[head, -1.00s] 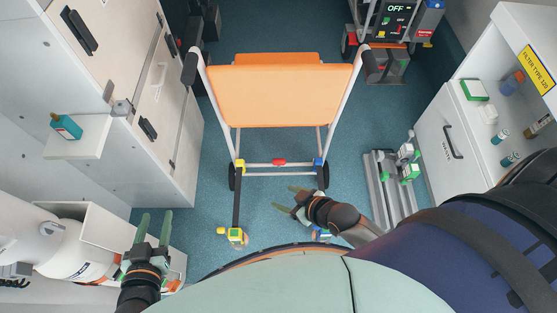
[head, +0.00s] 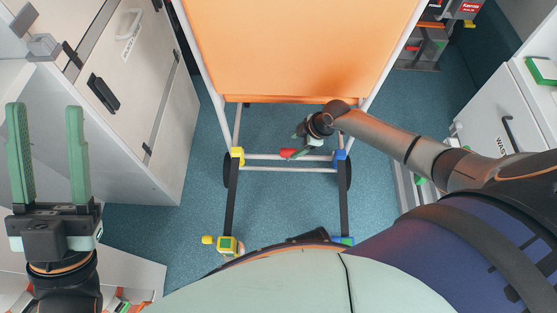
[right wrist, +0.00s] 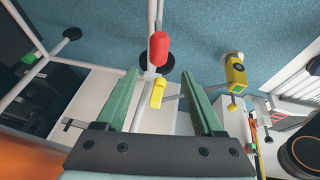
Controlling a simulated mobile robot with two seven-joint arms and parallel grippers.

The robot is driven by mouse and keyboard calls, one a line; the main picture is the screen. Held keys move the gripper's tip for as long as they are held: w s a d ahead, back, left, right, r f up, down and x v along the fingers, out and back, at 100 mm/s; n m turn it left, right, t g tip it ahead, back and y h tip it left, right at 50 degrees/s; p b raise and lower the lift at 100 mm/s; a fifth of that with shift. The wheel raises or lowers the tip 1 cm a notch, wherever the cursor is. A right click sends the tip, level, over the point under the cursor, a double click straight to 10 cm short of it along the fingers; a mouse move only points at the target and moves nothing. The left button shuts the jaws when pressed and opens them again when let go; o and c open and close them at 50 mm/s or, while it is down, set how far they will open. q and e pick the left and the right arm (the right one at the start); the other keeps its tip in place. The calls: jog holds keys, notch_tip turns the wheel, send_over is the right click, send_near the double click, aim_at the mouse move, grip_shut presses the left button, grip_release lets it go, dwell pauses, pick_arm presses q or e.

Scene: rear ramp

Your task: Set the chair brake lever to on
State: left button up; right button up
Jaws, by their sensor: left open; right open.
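The chair (head: 300,45) has an orange seat panel and a white tube frame. A red lever (head: 288,153) sits on its lower crossbar and also shows in the right wrist view (right wrist: 158,48). I cannot read its setting. My right gripper (head: 299,142) is open just right of the red lever in the head view. In the right wrist view the red lever lies ahead, near the gap between the green fingers, not gripped. My left gripper (head: 45,107) is open and empty at the left, away from the chair.
A yellow block (head: 237,154) and a blue block (head: 340,155) sit at the crossbar's ends. A yellow-green part (head: 227,245) is on the lower left strut. Cabinets (head: 140,110) stand on the left, with a white unit (head: 500,110) on the right. Blue floor (head: 180,225) is open beside the chair.

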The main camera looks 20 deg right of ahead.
jog(key=shift+w+d+f, duration=0.1)
jog(key=shift+w+f, duration=0.1)
jog(key=shift+f, duration=0.2)
jog(key=b+x, duration=0.7)
jog(key=x, duration=0.5)
jog(key=shift+b, duration=0.35)
jog(key=shift+r, duration=0.15)
grip_shut()
jog(key=shift+s, duration=0.1)
dwell(0.3)
